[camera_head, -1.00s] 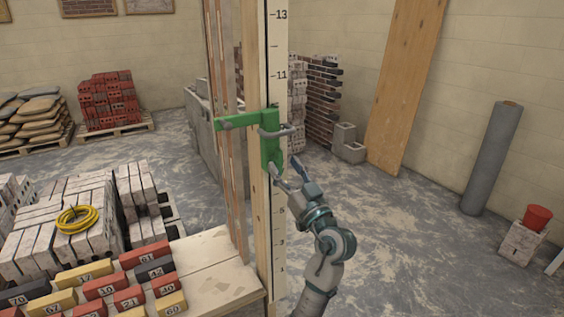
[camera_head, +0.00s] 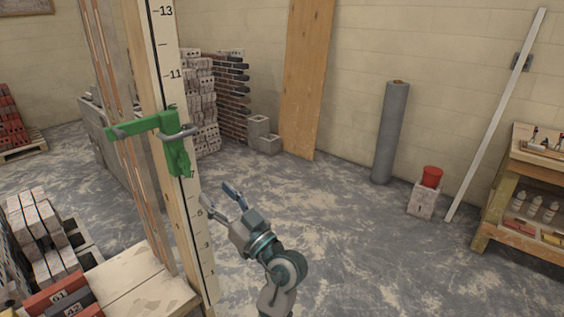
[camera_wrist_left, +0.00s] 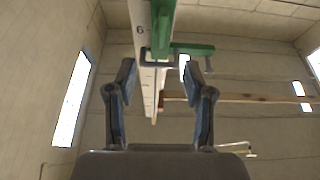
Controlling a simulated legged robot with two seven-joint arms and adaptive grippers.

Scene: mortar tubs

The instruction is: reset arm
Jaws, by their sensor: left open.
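My left gripper (camera_head: 216,194) is open and empty, right of the tall numbered post (camera_head: 179,120). In the left wrist view, the open fingers (camera_wrist_left: 159,68) are spread apart with nothing between their pads. The green bracket (camera_head: 172,152) sits on the post just above the number 7, with a grey clamp around the post and a green arm reaching left. A gap shows between my fingertips and the bracket. The bracket also shows ahead of the fingers in the wrist view (camera_wrist_left: 163,30). My right gripper is not in view.
Stacked blocks stand behind the post. The floor between is clear.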

